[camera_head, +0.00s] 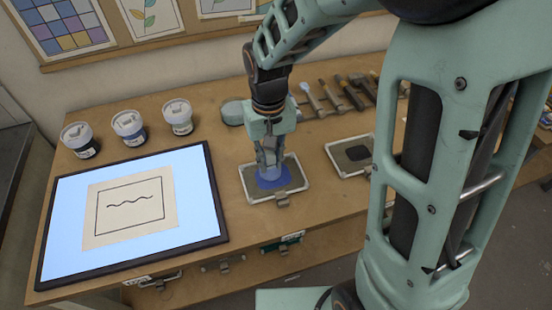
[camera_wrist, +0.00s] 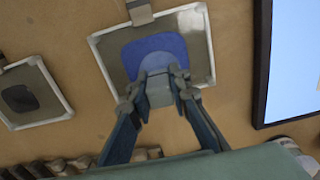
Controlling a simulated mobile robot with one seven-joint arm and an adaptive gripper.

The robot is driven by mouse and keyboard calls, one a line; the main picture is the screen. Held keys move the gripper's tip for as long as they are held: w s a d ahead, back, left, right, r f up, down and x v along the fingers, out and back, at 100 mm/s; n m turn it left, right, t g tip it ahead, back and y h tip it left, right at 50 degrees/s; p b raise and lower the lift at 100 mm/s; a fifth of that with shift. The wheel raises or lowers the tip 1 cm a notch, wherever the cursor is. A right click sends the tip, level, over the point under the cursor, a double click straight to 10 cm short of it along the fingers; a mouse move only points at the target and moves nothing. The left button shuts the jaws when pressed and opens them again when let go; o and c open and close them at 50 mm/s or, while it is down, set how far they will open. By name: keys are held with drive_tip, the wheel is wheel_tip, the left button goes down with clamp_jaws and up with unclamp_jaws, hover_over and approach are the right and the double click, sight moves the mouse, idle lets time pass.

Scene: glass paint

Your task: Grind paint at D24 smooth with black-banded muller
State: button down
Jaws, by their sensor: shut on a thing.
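My gripper (camera_head: 269,160) points down over a white-framed grey slab (camera_head: 249,177) and is shut on a muller (camera_head: 272,173). In the wrist view, my gripper (camera_wrist: 160,92) has its two fingers on either side of the pale muller (camera_wrist: 158,88). The muller stands at the edge of a blue paint patch (camera_wrist: 155,48) on the slab (camera_wrist: 111,57); its foot looks to be on or just over the paint. The paint also shows in the head view (camera_head: 273,184). The muller's band is not visible, and the slab's clip tag (camera_head: 282,199) is unreadable.
A second framed slab (camera_head: 336,160) with a dark patch lies to the right. A lit panel (camera_head: 190,180) with a paper drawing lies to the left. Several paint jars (camera_head: 129,127) stand behind it. Tools (camera_head: 330,95) and a round pale green item (camera_head: 232,112) lie at the back.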

drive_tip(key=shift+s+a+f, duration=0.1)
drive_tip(key=shift+s+a, duration=0.1)
drive_tip(key=shift+a, duration=0.2)
drive_tip(key=shift+s+a, duration=0.25)
drive_tip(key=shift+s, duration=0.6)
drive_tip(key=shift+s+d, duration=0.4)
drive_tip(key=shift+d, duration=0.3)
drive_tip(key=shift+w+d, duration=0.2)
drive_tip(key=shift+d, duration=0.35)
drive_tip(key=shift+w+d, duration=0.2)
drive_tip(key=shift+d, duration=0.3)
wheel_tip(320, 180, up, 5)
drive_tip(key=p, duration=0.4)
